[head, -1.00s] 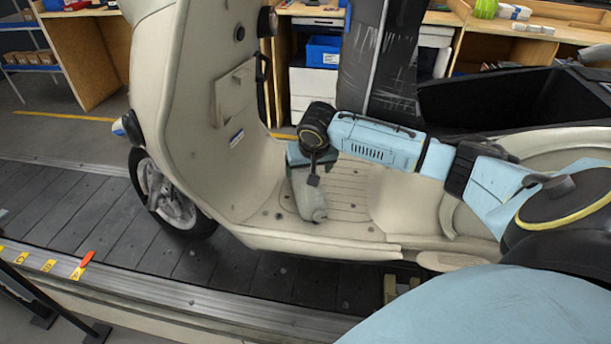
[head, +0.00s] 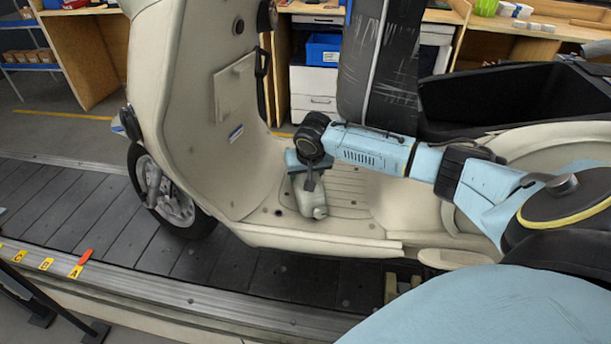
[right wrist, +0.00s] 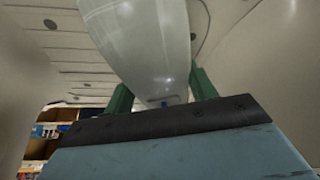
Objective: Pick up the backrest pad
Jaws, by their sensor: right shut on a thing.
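A pale grey, rounded piece, which I take to be the backrest pad (head: 312,202), stands tilted on the scooter's footboard (head: 350,190). My right gripper (head: 306,178) reaches down to its upper end. In the right wrist view the pad (right wrist: 150,40) fills the middle, between the two green fingers of my right gripper (right wrist: 162,92), which are shut on it. The wrist and gripper body hide the pad's top in the head view. My left gripper is not in view.
The cream scooter's front shield (head: 205,130) rises just left of the gripper. Its black seat (head: 385,60) stands raised behind my forearm, beside an open black compartment (head: 500,100). The scooter stands on a dark slat conveyor (head: 90,205). Workbenches line the back.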

